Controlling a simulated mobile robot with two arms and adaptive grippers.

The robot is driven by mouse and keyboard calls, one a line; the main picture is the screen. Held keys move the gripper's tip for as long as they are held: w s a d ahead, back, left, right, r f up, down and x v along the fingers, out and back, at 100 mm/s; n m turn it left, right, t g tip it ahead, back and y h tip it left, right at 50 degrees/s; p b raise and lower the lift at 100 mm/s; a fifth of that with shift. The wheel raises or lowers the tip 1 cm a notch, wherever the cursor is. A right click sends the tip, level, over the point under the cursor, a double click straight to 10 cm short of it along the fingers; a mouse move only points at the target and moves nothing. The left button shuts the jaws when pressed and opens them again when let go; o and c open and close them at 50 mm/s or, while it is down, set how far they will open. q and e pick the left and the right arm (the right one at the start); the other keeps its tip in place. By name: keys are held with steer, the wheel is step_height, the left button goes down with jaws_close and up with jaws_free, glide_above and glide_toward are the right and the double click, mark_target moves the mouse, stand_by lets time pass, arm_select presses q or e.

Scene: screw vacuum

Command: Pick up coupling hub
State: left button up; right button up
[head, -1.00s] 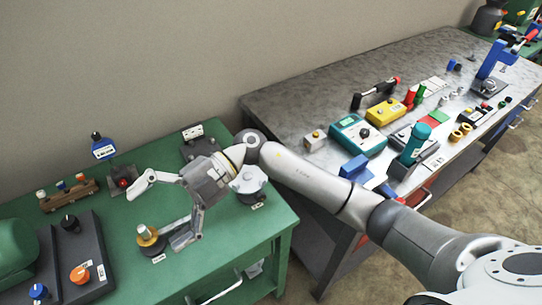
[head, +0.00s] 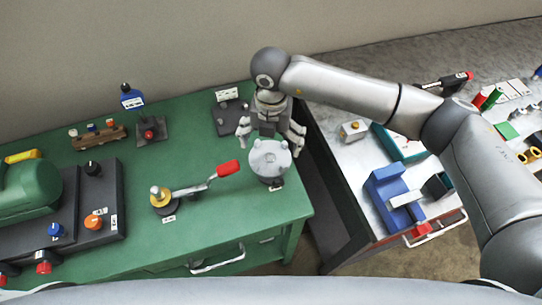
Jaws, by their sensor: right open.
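A light grey metal round part with a lobed top, probably the coupling hub (head: 269,160), stands upright on a small labelled base near the right edge of the green table (head: 215,230). My right gripper (head: 271,138) is open, its fingers spread left and right at the far side of this part. It holds nothing visible. Whether its fingers touch the part I cannot tell. My left gripper is not in view.
A crank with a red handle (head: 229,169) and brass knob (head: 159,196) lies left of the hub. A dark plate (head: 229,119) is behind. A grey workbench with a blue vise (head: 392,192) stands right, across a gap. The green table's front middle is clear.

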mark_target(271, 155)
steer(key=shift+w+f+p, duration=0.1)
steer(key=shift+f+p, duration=0.35)
steer(key=shift+f, duration=0.2)
step_height(271, 155, down, 4)
steer(key=shift+a+r+p, duration=0.15)
steer(key=shift+r+p, duration=0.05)
steer(key=shift+p, duration=0.55)
steer(key=shift+w+f, duration=0.1)
steer(key=shift+f, duration=0.2)
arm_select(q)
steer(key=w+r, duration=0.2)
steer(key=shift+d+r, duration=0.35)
arm_select(e)
steer(key=shift+f, duration=0.1)
steer(key=shift+c, duration=0.4)
